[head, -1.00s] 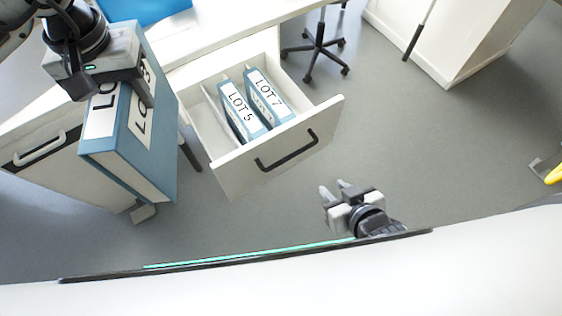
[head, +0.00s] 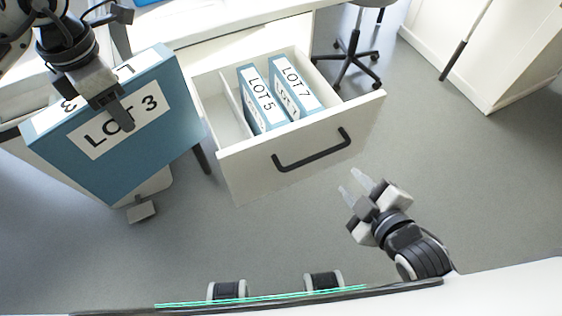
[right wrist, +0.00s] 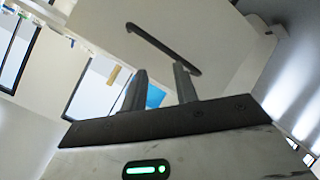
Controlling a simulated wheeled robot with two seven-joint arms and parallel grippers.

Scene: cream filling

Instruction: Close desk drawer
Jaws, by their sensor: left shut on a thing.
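The desk drawer (head: 250,172) is pulled open, with a black bar handle (head: 312,151) on its white front. Inside stand two blue binders, LOT 5 (head: 262,100) and LOT 7 (head: 296,90). My left gripper (head: 118,108) is shut on a blue binder, LOT 3 (head: 165,135), held in the air left of the drawer. My right gripper (head: 356,187) is open and empty, in front of and below the drawer front, apart from the handle. In the right wrist view its two fingers (right wrist: 160,90) stand apart, with the handle (right wrist: 165,48) beyond them.
The white desk top (head: 240,30) lies behind the drawer. An office chair (head: 352,50) stands behind right of the drawer, and a white cabinet (head: 470,50) is further right. The grey floor at the right is clear.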

